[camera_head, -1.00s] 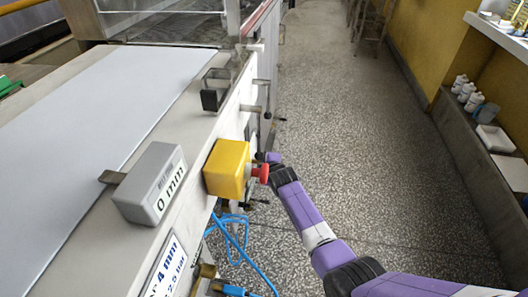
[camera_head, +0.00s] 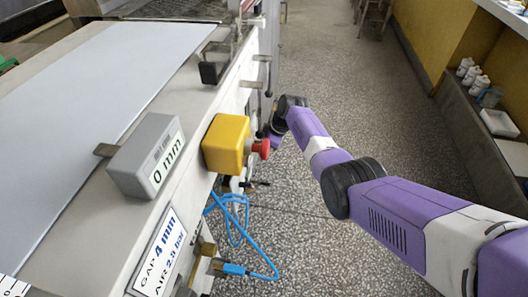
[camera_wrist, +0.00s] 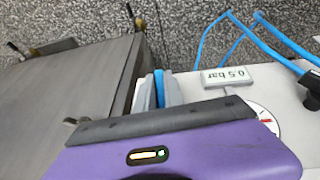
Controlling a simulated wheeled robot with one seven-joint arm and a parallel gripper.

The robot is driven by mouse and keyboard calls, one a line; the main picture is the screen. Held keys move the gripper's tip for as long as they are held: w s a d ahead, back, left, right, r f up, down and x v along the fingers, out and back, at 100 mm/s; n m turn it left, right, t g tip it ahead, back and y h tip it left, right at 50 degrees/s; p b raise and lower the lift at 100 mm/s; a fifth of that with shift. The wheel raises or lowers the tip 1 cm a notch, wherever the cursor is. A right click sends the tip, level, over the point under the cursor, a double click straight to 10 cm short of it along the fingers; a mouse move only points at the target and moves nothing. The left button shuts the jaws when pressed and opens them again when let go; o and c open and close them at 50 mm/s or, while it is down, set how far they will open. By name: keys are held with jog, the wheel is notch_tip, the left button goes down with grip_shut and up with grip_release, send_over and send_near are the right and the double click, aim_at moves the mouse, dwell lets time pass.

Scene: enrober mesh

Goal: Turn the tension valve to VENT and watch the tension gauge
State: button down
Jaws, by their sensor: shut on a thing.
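In the wrist view my gripper (camera_wrist: 160,92) is shut, its pale grey fingers on either side of a narrow blue piece (camera_wrist: 160,80) that looks like the tension valve's handle. The VENT mark and handle position cannot be read. A white round gauge (camera_wrist: 264,114) with a red mark is partly hidden by my purple gripper body; its reading cannot be told. A plate (camera_wrist: 228,76) reading "0.5 bar" upside down lies beside it. In the head view my gripper is hidden behind the yellow box, at the machine's side.
A yellow box (camera_head: 226,143) with a red button (camera_head: 261,148) stands out from the machine edge near my arm. A grey "0 mm" display (camera_head: 147,155) sits on the frame. Blue hoses (camera_head: 238,228) hang below. The speckled floor aisle (camera_head: 320,75) is clear.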

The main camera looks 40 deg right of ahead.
jog(key=shift+s+a+f+g+y+b, duration=0.15)
jog(key=shift+g+y+b, duration=0.3)
jog(key=shift+b, duration=0.5)
jog(key=c, duration=1.4)
grip_release()
jog(key=shift+c, duration=0.2)
jog(key=p+v, duration=0.3)
jog(key=v, duration=0.5)
jog(key=shift+f, duration=0.1)
